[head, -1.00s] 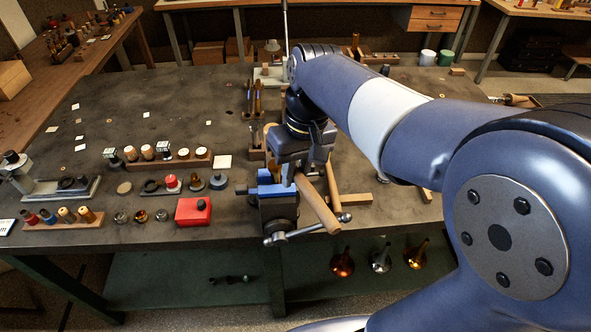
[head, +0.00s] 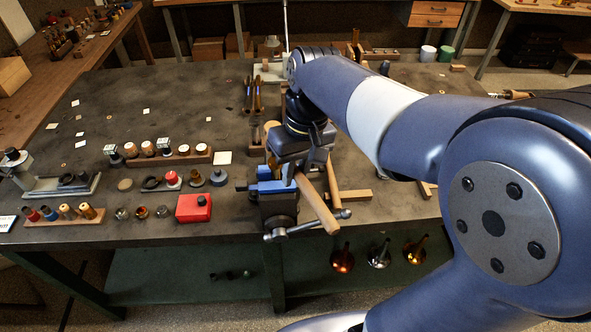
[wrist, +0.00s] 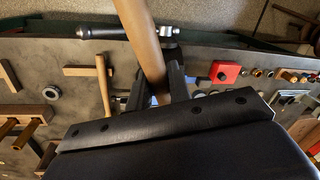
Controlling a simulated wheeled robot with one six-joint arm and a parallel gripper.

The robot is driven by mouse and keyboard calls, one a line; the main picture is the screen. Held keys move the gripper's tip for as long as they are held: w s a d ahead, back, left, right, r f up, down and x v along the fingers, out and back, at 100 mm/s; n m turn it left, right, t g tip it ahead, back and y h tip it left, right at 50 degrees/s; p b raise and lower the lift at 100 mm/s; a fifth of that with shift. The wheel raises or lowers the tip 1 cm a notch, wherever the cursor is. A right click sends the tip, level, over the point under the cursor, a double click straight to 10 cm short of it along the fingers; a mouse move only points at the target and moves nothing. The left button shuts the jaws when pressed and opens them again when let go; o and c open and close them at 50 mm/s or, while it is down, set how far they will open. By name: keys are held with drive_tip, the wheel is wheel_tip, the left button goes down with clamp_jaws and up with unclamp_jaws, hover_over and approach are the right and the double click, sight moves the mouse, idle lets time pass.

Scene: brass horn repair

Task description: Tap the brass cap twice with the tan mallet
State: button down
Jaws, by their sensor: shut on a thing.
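My gripper (head: 297,168) is shut on the tan wooden handle (head: 317,202) of a mallet, above the blue-jawed vise (head: 277,187) at the bench's front edge. In the wrist view the handle (wrist: 145,45) passes between the fingers (wrist: 163,97) and runs out of the top of the picture. In the head view it slants down to the right, past the bench edge. A round tan piece (head: 271,126) shows behind my gripper; I cannot tell whether it is the mallet's head. I cannot make out the brass cap for certain; my gripper hides part of the vise.
Left of the vise are a red box (head: 194,208), several small metal pieces (head: 141,212) and wooden racks (head: 64,220). A second wooden handle (head: 333,184) and a wood strip (head: 354,196) lie right of the vise. The left-rear bench top is mostly open.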

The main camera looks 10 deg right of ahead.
drive_tip(key=shift+r, duration=0.1)
idle(0.4)
drive_tip(key=shift+r+g+p, duration=0.3)
drive_tip(key=shift+r+p, duration=0.1)
drive_tip(key=shift+p, duration=0.7)
drive_tip(key=shift+f, duration=0.15)
idle(0.5)
drive_tip(key=shift+f+p, duration=0.35)
idle(0.7)
drive_tip(key=shift+f, duration=0.1)
